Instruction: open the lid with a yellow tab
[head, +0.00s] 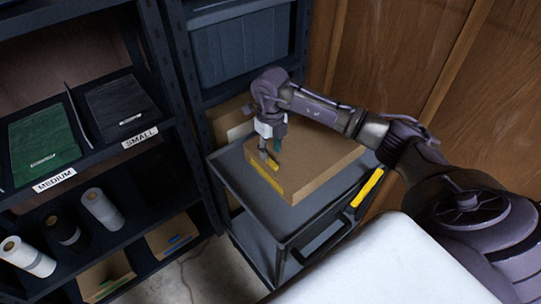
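A brown cardboard box (315,155) lies on top of a dark grey cart (232,185). A yellow tab (273,166) shows at its near left edge, and a yellow strip (267,182) runs along the side just below. The lid looks closed and flat. My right gripper (269,155) points down at the yellow tab, its fingertips at or just above it. I cannot tell whether they touch the tab or how far apart they are. The arm passes over the back of the box. My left gripper is not in view.
A dark shelf unit on the left holds a green folder (42,145), a black folder (118,105) and several rolls. A grey bin (240,45) stands on a shelf behind the cart. A wooden wall (400,50) is close behind the arm.

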